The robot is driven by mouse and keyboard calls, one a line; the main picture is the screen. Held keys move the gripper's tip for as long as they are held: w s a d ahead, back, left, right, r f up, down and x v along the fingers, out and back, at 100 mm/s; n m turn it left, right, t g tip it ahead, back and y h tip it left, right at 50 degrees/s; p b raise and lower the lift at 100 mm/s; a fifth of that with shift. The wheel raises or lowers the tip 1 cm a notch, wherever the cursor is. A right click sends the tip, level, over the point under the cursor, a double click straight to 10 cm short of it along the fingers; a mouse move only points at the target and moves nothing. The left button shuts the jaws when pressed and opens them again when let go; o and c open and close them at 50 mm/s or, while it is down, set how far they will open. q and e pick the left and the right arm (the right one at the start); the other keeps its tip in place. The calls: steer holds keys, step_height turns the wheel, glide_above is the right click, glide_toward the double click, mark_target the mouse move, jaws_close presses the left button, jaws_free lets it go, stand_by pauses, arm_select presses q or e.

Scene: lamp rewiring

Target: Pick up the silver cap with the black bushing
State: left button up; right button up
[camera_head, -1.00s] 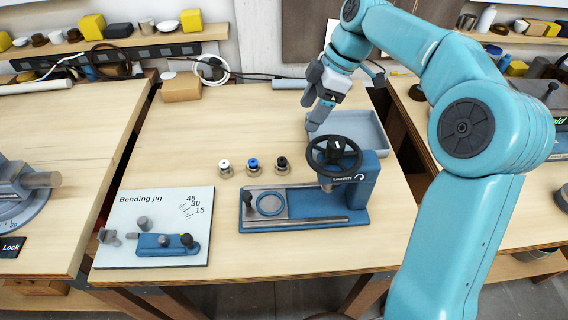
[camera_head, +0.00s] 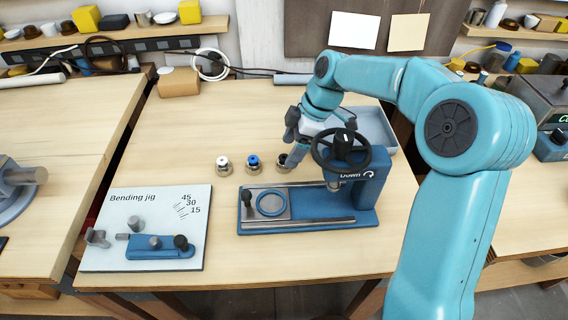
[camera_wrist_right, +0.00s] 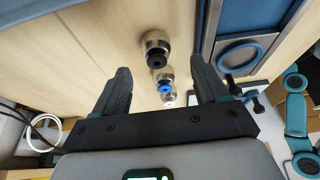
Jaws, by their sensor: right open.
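The silver cap with the black bushing (camera_wrist_right: 155,52) stands on the table, nearest in the right wrist view. In the head view the same cap (camera_head: 283,161) is partly hidden behind my right gripper (camera_head: 292,143). My right gripper is open and empty, just above and beside this cap. In the right wrist view the cap lies ahead, between the lines of the two fingers (camera_wrist_right: 160,78), with no contact visible. The cap with the blue bushing (camera_head: 252,163) and the cap with the white bushing (camera_head: 223,165) stand in a row to its left. My left gripper is not in view.
The blue press (camera_head: 300,222) with its black handwheel (camera_head: 341,150) stands close in front and right of the caps. A grey tray (camera_head: 375,130) lies behind it. The bending jig board (camera_head: 120,210) is at the front left. Open table lies left and behind.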

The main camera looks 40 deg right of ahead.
mark_target(286, 157)
steer(key=x, duration=0.5)
steer(key=shift+d+f, duration=0.25)
steer(key=shift+d, duration=0.1)
steer(key=shift+a, duration=0.1)
steer(key=c, duration=1.2)
steer(key=shift+r, duration=0.1)
